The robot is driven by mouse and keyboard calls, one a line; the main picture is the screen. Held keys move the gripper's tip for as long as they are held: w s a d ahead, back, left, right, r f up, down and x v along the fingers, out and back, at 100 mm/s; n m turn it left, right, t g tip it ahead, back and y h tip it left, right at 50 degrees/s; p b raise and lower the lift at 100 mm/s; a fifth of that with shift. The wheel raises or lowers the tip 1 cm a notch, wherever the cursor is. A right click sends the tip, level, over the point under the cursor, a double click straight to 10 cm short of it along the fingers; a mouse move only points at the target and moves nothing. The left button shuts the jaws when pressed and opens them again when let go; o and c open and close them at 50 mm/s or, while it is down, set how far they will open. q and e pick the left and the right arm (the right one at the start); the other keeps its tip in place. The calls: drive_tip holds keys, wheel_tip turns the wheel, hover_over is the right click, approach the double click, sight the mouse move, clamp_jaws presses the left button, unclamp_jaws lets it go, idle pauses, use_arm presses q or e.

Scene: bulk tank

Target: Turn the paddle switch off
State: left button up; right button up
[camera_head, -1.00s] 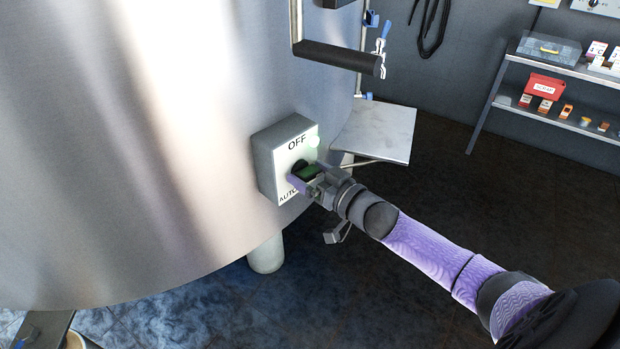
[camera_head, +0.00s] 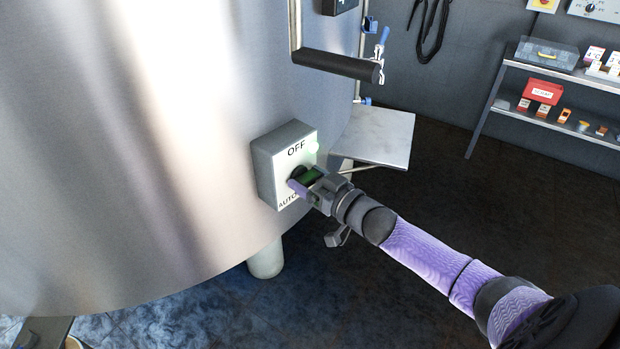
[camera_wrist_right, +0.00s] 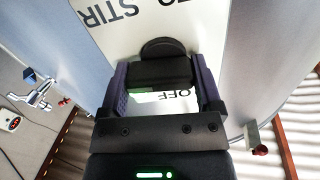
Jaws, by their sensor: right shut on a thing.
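The switch box (camera_head: 268,178) is a grey box with a white front, fixed to the side of the big steel tank. Its front reads OFF at the top and AUTO at the bottom; the wrist view also shows STIR. My left gripper is not in view.
The steel tank (camera_head: 110,130) fills the left. A black-gripped bar (camera_head: 337,65) juts out above the box, and a metal shelf plate (camera_head: 378,135) is just right of it. A rack (camera_head: 560,115) with small goods stands at the far right. The dark floor is clear.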

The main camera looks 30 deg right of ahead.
drive_tip(key=n+p, duration=0.1)
drive_tip(key=n, duration=0.4)
drive_tip(key=shift+a+n, duration=0.1)
drive_tip(key=shift+n, duration=0.3)
drive_tip(key=n, duration=0.2)
drive_tip(key=shift+n+p, duration=0.4)
drive_tip(key=shift+r+n, duration=0.1)
drive_tip(key=shift+n, duration=0.8)
drive_tip(key=n, duration=0.4)
drive_tip(key=shift+a, duration=0.1)
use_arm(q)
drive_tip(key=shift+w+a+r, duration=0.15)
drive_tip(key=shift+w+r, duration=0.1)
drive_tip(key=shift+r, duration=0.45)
use_arm(e)
drive_tip(key=shift+s+n, duration=0.1)
drive_tip(key=shift+n, duration=2)
use_arm(q)
drive_tip(key=shift+b, duration=0.3)
use_arm(e)
drive_tip(key=shift+a, duration=0.1)
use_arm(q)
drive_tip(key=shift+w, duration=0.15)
